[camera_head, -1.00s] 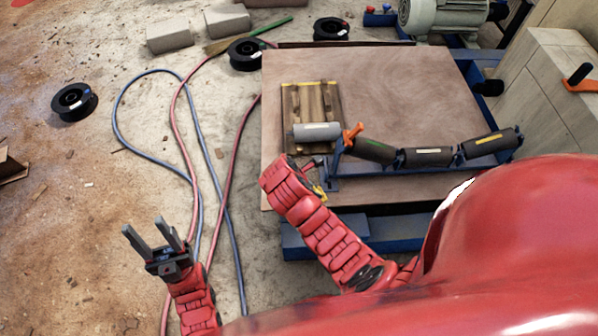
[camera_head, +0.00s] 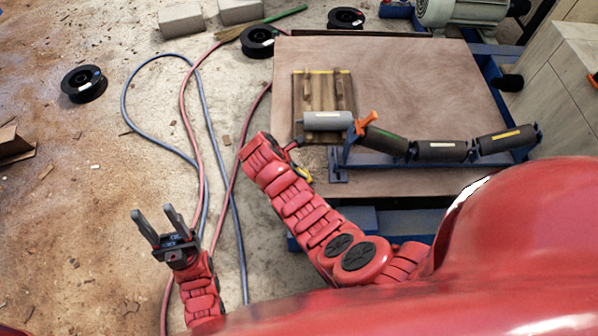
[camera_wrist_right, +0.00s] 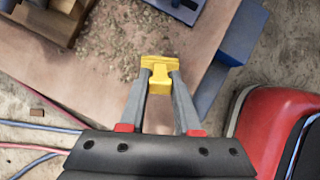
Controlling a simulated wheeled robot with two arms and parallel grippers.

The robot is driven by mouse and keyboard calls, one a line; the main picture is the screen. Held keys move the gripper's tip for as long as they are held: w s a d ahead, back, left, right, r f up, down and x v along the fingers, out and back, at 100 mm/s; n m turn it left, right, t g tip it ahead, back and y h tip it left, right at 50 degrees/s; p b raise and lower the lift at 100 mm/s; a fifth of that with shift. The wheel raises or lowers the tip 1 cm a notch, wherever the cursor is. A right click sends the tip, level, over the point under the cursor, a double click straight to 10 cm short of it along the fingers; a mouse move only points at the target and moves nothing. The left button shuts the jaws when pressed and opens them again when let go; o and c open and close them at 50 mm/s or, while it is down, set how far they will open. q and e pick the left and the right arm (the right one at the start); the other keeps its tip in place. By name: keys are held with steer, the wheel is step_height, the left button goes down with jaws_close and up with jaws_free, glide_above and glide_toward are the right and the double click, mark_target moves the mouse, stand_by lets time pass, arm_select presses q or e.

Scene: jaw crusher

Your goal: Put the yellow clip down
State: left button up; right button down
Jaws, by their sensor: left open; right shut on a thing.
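My right gripper (camera_wrist_right: 158,84) is shut on the yellow clip (camera_wrist_right: 159,72), which sits between its fingertips over the wooden board's crumb-strewn corner in the right wrist view. In the head view, a small part of the yellow clip (camera_head: 305,174) shows beside my red right wrist, near the board's front left edge. The wrist hides most of that gripper. I cannot tell whether the clip touches the board. My left gripper (camera_head: 160,224) is open and empty, above the floor left of the board.
The wooden board (camera_head: 420,75) has a clear back area. A slatted wooden piece (camera_head: 312,88), a grey roller (camera_head: 328,121), an orange clip (camera_head: 367,121) and a blue frame with dark rollers (camera_head: 437,151) occupy its front. Hoses (camera_head: 183,105) and black spools (camera_head: 84,84) lie on the floor.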

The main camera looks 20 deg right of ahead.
steer(key=c, duration=0.6)
jaws_free()
